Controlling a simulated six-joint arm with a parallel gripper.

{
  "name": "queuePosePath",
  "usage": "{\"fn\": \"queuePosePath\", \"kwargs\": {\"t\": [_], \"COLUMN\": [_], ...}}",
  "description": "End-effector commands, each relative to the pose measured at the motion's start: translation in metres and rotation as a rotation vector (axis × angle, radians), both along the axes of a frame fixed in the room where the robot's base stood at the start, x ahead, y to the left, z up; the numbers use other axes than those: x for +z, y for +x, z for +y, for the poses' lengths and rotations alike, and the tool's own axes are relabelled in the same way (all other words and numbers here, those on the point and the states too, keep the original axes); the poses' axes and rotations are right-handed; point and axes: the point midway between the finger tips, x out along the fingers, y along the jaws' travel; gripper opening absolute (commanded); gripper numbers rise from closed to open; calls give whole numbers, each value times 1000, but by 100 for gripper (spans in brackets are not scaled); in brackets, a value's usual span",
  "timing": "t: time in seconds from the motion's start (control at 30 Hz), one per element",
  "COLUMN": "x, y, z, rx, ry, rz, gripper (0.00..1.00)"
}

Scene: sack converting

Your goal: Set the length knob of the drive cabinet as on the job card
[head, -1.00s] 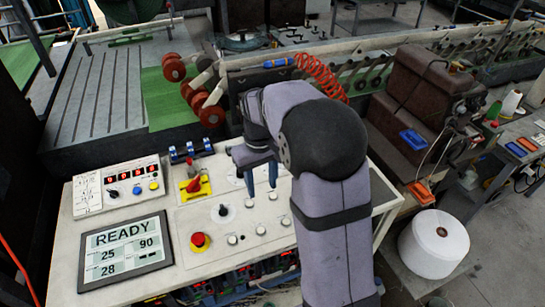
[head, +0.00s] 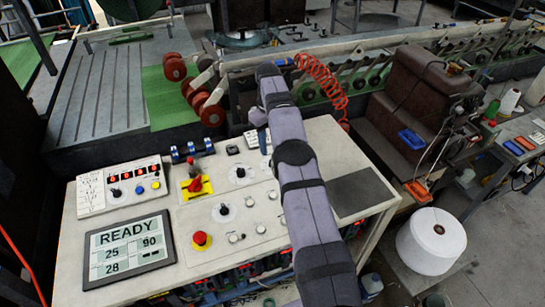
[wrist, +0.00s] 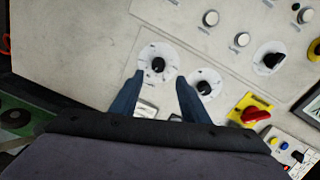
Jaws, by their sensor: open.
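The drive cabinet (head: 215,265) has a pale sloping top with several knobs. One black dial knob (head: 240,172) shows in the head view and, beside my right finger, in the wrist view (wrist: 203,88). Another dial knob (wrist: 157,64) lies just beyond my fingertips, between their lines. A third black knob (head: 223,209) is nearer the front, also in the wrist view (wrist: 272,58). I cannot read which is the length knob. My gripper (wrist: 160,80) is open and empty, with blue fingers apart from the knobs. A white card with small print (head: 90,192) is too small to read.
A display (head: 127,250) reads READY, 25, 90, 28 and dashes. A red switch on a yellow plate (head: 196,187), a red stop button (head: 201,241) and white push buttons (head: 233,238) stand nearby. A white roll (head: 432,240) is on the right.

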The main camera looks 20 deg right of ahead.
Motion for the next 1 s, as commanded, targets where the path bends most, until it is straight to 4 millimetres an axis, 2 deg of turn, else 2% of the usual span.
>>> {"fn": "queuePosePath", "kwargs": {"t": [0.43,1.0], "x": [-10,-69], "y": [1,1], "z": [-3,-6], "rx": [7,6], "ry": [-1,-1], "rz": [1,0], "gripper": [42,42]}}
